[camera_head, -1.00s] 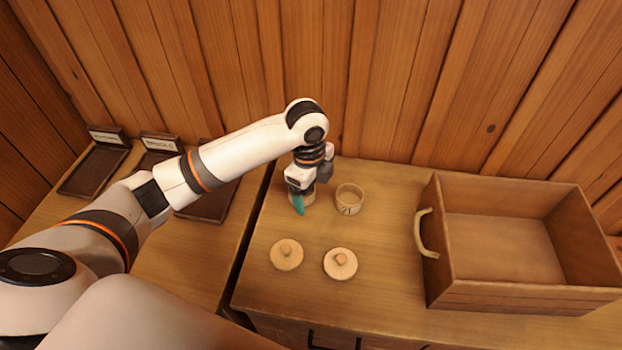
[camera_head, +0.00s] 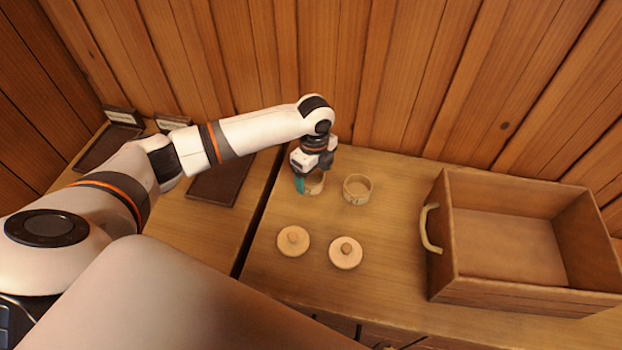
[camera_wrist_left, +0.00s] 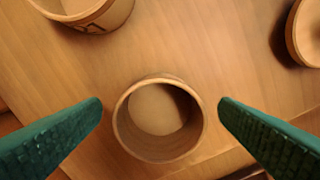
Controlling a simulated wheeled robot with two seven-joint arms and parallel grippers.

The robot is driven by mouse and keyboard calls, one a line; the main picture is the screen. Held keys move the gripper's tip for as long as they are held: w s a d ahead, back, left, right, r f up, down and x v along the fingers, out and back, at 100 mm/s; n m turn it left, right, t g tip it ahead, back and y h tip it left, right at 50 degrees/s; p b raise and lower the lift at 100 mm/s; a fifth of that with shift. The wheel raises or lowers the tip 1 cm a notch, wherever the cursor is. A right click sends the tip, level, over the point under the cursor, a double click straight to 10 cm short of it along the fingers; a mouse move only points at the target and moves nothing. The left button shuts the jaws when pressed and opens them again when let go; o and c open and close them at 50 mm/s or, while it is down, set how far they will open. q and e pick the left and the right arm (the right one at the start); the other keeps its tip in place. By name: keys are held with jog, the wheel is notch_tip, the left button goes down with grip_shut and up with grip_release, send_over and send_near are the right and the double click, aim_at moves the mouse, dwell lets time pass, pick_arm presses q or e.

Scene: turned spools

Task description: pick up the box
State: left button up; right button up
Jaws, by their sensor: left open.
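A small round, lidless wooden box (camera_head: 317,186) stands upright on the counter near the wall, partly hidden by my left gripper (camera_head: 308,184). In the left wrist view the same box (camera_wrist_left: 160,148) is seen from above, empty, between the two green fingers of my left gripper (camera_wrist_left: 160,112). The fingers are apart, one on each side, with gaps to its wall. A second round box (camera_head: 357,189) with dark marks stands to its right; its side (camera_wrist_left: 105,18) shows at the top left in the wrist view. My right gripper is not in view.
Two round knobbed lids (camera_head: 293,241) (camera_head: 345,253) lie in front of the boxes. A large open wooden crate (camera_head: 440,267) with a handle stands at the right. Dark trays (camera_head: 217,186) lie on the left counter, beyond a gap. The plank wall is close behind.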

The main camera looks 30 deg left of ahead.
aim_at(314, 184)
pick_arm(q)
jog(key=shift+f, duration=1.25)
jog(key=c, duration=1)
jog(key=shift+o, duration=0.2)
jog(key=shift+r, duration=0.1)
